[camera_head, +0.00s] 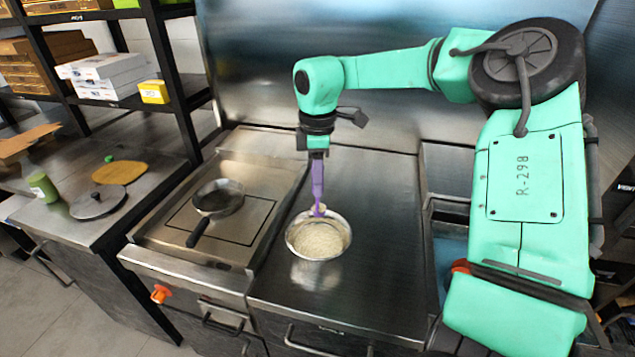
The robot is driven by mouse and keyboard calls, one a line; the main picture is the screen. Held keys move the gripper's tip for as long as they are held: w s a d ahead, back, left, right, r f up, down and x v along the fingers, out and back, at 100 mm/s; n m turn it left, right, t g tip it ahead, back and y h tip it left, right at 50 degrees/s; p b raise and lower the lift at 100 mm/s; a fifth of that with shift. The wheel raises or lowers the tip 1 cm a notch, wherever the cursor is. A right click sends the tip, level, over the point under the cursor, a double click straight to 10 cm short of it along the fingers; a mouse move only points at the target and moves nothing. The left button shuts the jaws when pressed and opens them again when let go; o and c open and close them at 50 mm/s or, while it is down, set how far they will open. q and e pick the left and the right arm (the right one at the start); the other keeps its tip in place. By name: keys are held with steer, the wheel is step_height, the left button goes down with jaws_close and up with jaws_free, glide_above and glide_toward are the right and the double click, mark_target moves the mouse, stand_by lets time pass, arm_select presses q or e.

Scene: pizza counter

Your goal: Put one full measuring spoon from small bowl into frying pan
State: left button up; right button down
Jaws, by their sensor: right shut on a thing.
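My right gripper (317,154) points straight down above the small bowl and is shut on a purple measuring spoon (317,185). The spoon hangs upright with its lower end at the far rim of the bowl. I cannot tell whether its scoop holds anything. The small metal bowl (291,247) stands on the steel counter and holds a pale, grainy heap (320,238). The dark frying pan (219,196) sits on the cooktop (255,225) to the left of the bowl, its handle pointing toward the front. The pan looks empty. My left gripper is not in view.
A steel side table (75,233) at the left holds a green bottle (42,187), a round grey lid (98,203) and a yellow-brown round board (120,172). A black shelf with boxes (105,68) stands behind it. The counter around the bowl is clear.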

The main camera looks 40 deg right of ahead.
steer(key=shift+r+p, duration=1)
steer(key=shift+r, duration=1)
steer(key=s+a, duration=0.7)
steer(key=s, duration=0.2)
steer(key=shift+s, duration=0.35)
steer(key=shift+w+a, duration=0.1)
stand_by(0.3)
